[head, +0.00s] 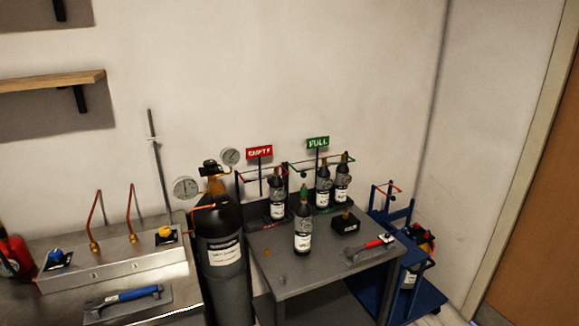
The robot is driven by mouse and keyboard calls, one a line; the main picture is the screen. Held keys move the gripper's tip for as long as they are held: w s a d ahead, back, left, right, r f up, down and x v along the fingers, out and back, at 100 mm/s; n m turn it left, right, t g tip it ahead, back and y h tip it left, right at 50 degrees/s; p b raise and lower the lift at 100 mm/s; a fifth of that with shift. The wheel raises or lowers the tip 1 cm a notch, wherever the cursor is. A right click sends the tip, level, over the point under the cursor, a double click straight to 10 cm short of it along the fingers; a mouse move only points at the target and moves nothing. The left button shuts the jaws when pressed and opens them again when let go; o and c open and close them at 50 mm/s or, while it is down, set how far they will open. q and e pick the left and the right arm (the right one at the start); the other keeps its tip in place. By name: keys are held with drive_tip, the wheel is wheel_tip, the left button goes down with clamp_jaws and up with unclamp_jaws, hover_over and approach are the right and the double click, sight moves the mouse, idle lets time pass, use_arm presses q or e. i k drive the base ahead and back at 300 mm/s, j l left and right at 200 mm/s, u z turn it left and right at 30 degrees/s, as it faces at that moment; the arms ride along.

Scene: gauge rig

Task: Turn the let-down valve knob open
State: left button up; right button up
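Neither of my grippers shows in the head view. No label readable here says which knob is the let-down valve. A steel panel (115,264) at the left carries a blue knob (54,255) and a yellow knob (165,233). A tall black cylinder (222,225) stands right of the panel, with a brass valve and a dark knob (209,167) on top. Two round gauges, one left (186,188) and one upper right (230,156), sit beside that valve. Whether any knob is open or shut cannot be told.
A grey table (280,275) holds small dark bottles, a black box (345,223) and a red-handled tool (370,247). A red EMPTY sign (259,152) and green FULL sign (318,142) stand behind. A blue-handled tool (130,294) lies before the panel. A blue cart (395,285) stands right.

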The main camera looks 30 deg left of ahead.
sight(165, 232)
drive_tip(key=u, duration=2.05)
